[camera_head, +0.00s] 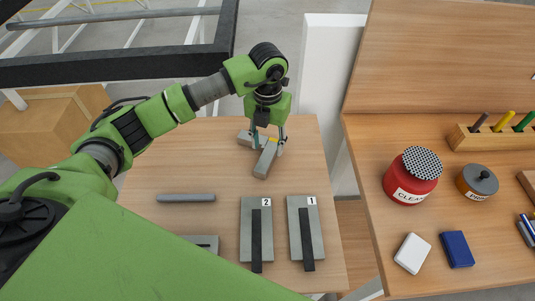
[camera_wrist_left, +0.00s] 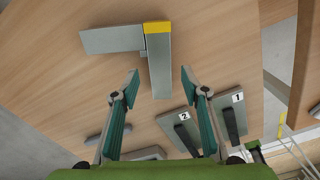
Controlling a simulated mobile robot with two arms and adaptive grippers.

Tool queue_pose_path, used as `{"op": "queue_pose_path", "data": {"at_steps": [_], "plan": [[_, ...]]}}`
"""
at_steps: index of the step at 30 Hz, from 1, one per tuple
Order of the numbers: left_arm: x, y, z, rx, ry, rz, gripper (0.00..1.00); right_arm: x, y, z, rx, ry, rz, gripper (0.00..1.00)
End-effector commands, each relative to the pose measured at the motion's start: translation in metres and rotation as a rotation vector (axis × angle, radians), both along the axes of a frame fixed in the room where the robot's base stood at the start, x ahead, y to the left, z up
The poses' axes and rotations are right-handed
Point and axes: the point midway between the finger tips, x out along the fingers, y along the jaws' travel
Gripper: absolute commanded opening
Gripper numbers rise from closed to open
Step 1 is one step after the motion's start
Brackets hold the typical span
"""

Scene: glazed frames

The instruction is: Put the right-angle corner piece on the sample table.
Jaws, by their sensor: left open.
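The right-angle corner piece (camera_head: 264,165) is a grey L with a yellow patch at its corner. It appears to lie on the left wooden table (camera_head: 165,235), near the far edge. In the left wrist view the corner piece (camera_wrist_left: 160,75) has one leg pointing left and one pointing toward me. My left gripper (camera_head: 269,146) is over it, open, and hides part of it. In the wrist view the near leg shows between the open fingertips (camera_wrist_left: 160,80); contact is not clear. No label shows which table is the sample table. My right gripper is not in view.
Grey plates marked 2 (camera_head: 247,225) and 1 (camera_head: 318,240) carry black bars. A grey rod (camera_head: 186,198) lies left of them. The right wooden table (camera_head: 365,150) holds a red can (camera_head: 405,190), a grey-lidded jar (camera_head: 468,190), a white block (camera_head: 412,253) and a blue block (camera_head: 457,249).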

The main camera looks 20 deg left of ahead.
Motion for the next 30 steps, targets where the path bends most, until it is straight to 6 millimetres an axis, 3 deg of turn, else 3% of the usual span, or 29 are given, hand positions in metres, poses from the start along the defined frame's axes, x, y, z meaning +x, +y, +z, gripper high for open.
{"op": "queue_pose_path", "data": {"at_steps": [6,12,30], "plan": [[0.001,0.000,0.043,0.001,-0.004,-0.001,0.41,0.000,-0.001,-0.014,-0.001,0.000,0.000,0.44],[0.000,0.000,0.064,0.001,0.000,-0.002,0.41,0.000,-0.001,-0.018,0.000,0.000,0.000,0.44],[-0.001,0.000,0.068,0.001,0.001,-0.002,0.41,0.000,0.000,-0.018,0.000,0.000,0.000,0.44]]}}
